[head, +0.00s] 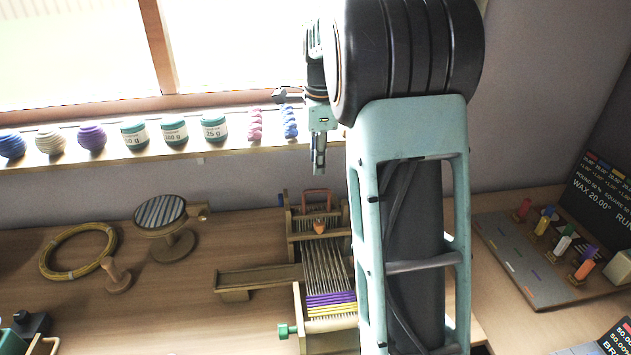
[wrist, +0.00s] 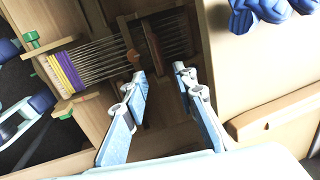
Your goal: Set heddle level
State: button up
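A small wooden table loom (head: 297,295) stands on the table, partly hidden behind my arm. Pale warp threads run to a purple and yellow woven band (head: 331,302) at its near end. At its far end is an upright slatted part, seemingly the heddle (head: 303,224), with a reddish handle (head: 316,191) and an orange-brown knob (head: 320,227). The wrist view shows the warp (wrist: 100,57) and the knob (wrist: 134,58) too. I cannot tell whether the heddle is level. My gripper (head: 319,170) hangs above the loom's far end, fingers apart and empty in the wrist view (wrist: 158,74).
A wooden side arm (head: 257,279) sticks out left of the loom, with a green knob (head: 286,331) in front. Yarn balls, jars and skeins line the sill (head: 60,163). A peg board (head: 530,267) stands right.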

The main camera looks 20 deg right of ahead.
aim_at(316, 190)
jog(key=f, duration=0.3)
jog(key=w+f, duration=0.1)
jog(key=f, duration=0.4)
jog(key=shift+w+d+f, duration=0.2)
jog(key=shift+w+f, duration=0.15)
jog(key=shift+f, duration=0.05)
jog(key=shift+c, duration=0.6)
grip_shut()
